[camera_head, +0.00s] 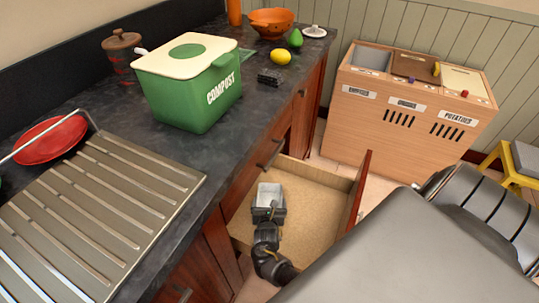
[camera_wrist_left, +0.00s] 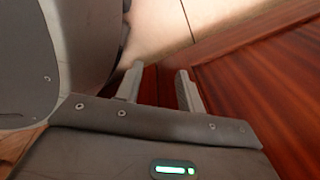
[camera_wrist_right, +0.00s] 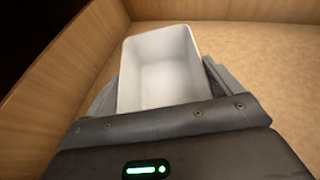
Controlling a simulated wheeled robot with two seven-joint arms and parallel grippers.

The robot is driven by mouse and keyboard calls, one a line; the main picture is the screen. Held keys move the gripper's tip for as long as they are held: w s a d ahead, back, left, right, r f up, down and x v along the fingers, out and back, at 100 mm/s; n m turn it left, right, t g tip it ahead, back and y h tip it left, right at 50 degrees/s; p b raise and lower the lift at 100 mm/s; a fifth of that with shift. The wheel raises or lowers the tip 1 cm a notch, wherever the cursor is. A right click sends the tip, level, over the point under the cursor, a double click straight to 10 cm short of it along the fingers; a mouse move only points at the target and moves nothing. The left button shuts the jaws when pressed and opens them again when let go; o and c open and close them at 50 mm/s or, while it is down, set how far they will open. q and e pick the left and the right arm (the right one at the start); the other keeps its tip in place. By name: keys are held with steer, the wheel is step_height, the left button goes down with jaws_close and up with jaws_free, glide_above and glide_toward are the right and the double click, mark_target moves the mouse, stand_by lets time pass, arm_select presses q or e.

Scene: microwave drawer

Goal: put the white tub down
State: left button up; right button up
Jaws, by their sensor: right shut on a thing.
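The white tub (camera_head: 269,193) is an open, empty rectangular container inside the open drawer (camera_head: 318,195). My right gripper (camera_head: 266,213) is shut on the tub, with its fingers along the tub's sides. In the right wrist view the tub (camera_wrist_right: 160,62) sits between the fingers of my right gripper (camera_wrist_right: 165,88), above or on the drawer floor; I cannot tell if it touches. The drawer's bare floor (camera_wrist_right: 270,60) shows beside it. My left gripper (camera_wrist_left: 158,88) shows only in the left wrist view. Its fingers are apart with nothing between them, near dark red wood.
A green compost bin (camera_head: 195,95), a lemon (camera_head: 281,57), an orange bowl (camera_head: 271,22) and a red plate (camera_head: 50,140) stand on the dark counter (camera_head: 235,110). A wooden vegetable bin (camera_head: 405,120) stands beyond the drawer. The drawer's right part is clear.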

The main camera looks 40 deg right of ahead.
steer(key=o, duration=0.9)
arm_select(q)
steer(key=shift+w, duration=0.1)
arm_select(e)
steer(key=shift+a+r, duration=0.1)
steer(key=shift+r, duration=0.1)
steer(key=p+v, duration=0.1)
steer(key=v, duration=0.1)
steer(key=shift+s+a+r, duration=0.15)
steer(key=shift+s, duration=0.15)
steer(key=p+v, duration=0.1)
steer(key=v, duration=0.2)
steer(key=shift+s+a+r, duration=0.1)
steer(key=shift+s+a, duration=0.1)
steer(key=shift+s, duration=0.05)
arm_select(q)
steer(key=s, duration=0.3)
steer(key=shift+s+a+r, duration=0.2)
steer(key=shift+a+r, duration=0.05)
steer(key=shift+a, duration=0.15)
arm_select(e)
steer(key=shift+s+a+r, duration=0.1)
steer(key=shift+s+a, duration=0.2)
steer(key=shift+s, duration=0.05)
